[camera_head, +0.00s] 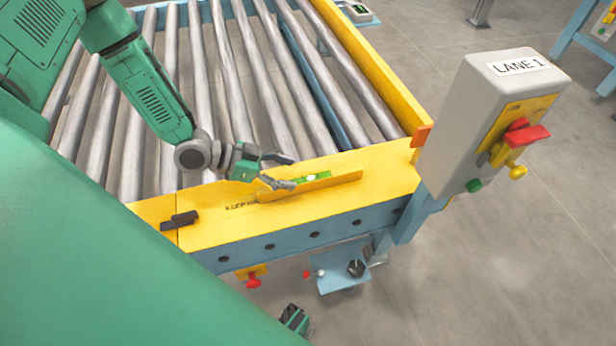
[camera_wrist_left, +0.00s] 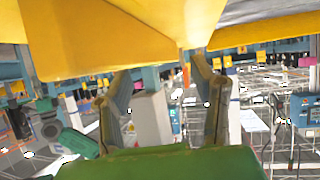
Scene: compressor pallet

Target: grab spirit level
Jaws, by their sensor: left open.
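The spirit level (camera_head: 330,183) is a yellow bar with a bright green vial. It lies on the yellow end beam of the roller conveyor, right of the printed lettering. My left gripper (camera_head: 289,172) is open at the left part of the level, with its fingers apart and pointing right. One finger shows in front of the level's left part; I cannot tell whether they touch. In the left wrist view, the two open fingers (camera_wrist_left: 161,68) have nothing visibly clamped between them. Large yellow surfaces fill the top there; I cannot tell which is the level.
The yellow end beam (camera_head: 225,225) carries a small dark part (camera_head: 180,220) at its left. Grey rollers (camera_head: 205,75) lie behind. A grey LANE 1 control box (camera_head: 483,115) with a red handle stands at the right. A light blue bracket (camera_head: 335,278) is below the beam.

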